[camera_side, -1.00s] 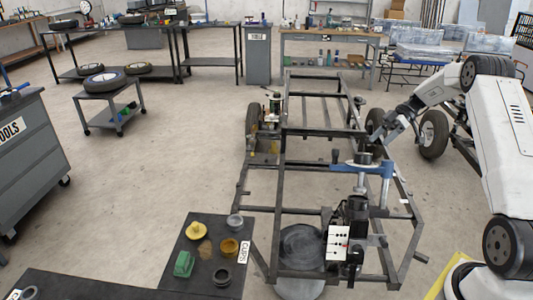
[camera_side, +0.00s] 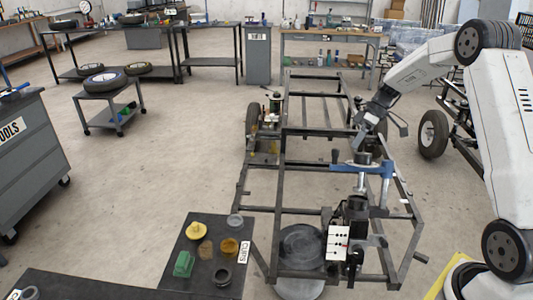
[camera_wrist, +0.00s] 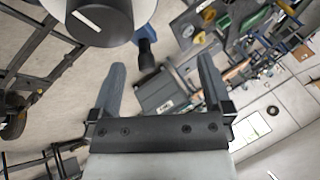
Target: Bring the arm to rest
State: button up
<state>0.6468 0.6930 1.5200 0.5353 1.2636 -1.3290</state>
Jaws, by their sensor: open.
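My gripper (camera_side: 369,126) hangs above the right side of the dark metal frame (camera_side: 322,132) in the side view, near the blue clamp-like fixture (camera_side: 376,168). In the wrist view, my gripper's two dark fingers (camera_wrist: 160,85) stand wide apart with nothing held between them. Past the fingers, a blue and black part (camera_wrist: 146,50) and a rounded grey part (camera_wrist: 95,20) show close by at the top. Whether the gripper touches the fixture cannot be told.
A black table with cups (camera_side: 205,222) stands left of the frame. A small cart with tyres (camera_side: 108,84) and a grey tool cabinet (camera_side: 30,150) stand farther left. Benches (camera_side: 330,45) line the back. The floor between cart and frame is clear.

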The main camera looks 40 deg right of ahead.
jog(key=s+a+f+m+h, duration=0.1)
jog(key=s+a+m+h, duration=0.1)
jog(key=s+a, duration=0.5)
jog(key=s+a+f+m+t+h, duration=0.1)
jog(key=s+a+m+h, duration=0.2)
jog(key=s+a, duration=0.4)
jog(key=a+h, duration=0.1)
jog(key=a, duration=0.6)
jog(key=shift+s+a, duration=0.3)
jog(key=shift+s, duration=0.1)
